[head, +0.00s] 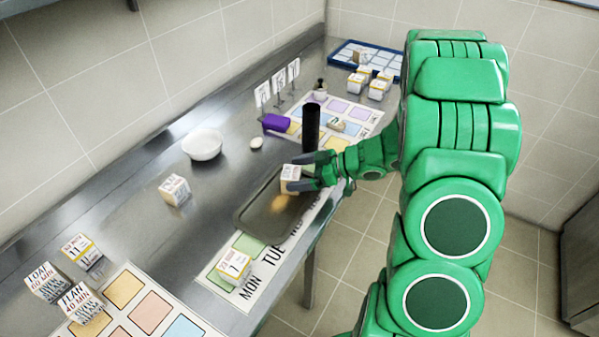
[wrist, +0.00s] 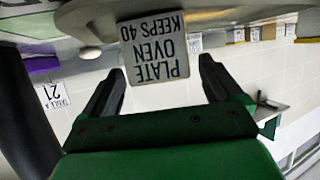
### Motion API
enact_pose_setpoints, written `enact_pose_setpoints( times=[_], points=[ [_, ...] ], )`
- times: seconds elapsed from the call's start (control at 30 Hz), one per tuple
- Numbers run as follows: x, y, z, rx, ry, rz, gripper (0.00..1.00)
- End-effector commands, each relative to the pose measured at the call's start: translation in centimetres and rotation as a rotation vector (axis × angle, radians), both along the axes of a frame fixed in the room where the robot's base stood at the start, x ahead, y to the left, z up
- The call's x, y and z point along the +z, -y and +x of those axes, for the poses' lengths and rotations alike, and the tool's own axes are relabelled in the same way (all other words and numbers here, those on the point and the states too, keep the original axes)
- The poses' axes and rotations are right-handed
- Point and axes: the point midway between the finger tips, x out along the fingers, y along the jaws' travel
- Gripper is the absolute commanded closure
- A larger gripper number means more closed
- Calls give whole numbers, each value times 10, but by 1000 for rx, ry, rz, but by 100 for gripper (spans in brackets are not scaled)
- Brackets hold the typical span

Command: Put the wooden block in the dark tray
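The wooden block (head: 289,180), with a printed pale face, is between the fingers of my gripper (head: 301,173), over the far part of the dark tray (head: 256,216). An orange patch shows on the tray floor just below it. I cannot tell whether the block touches the tray. In the wrist view, the block (wrist: 156,48) is upside down with the words "PLATE OVEN KEEPS 40". My gripper (wrist: 162,65) has its fingers spread on both sides of it. A narrow gap shows at the right finger; the left fingertip is very close to the block's edge.
A black cylinder (head: 311,126) stands just behind my gripper, close to it. A white bowl (head: 203,145), an egg-like object (head: 256,142) and another block (head: 174,190) stand to the left. A block (head: 234,266) sits in front on the day-labelled strip. Bare steel lies left of the tray.

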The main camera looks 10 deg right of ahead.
Motion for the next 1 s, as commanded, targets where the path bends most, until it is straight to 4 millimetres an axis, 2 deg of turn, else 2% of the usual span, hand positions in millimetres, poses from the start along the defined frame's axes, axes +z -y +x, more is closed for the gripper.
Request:
enact_pose_setpoints(
  times=[0.43,1.0],
  points=[
    [4,3,-1,-1,1,-1,5],
    [26,54,-21,-2,-1,-1,5]
  ],
)
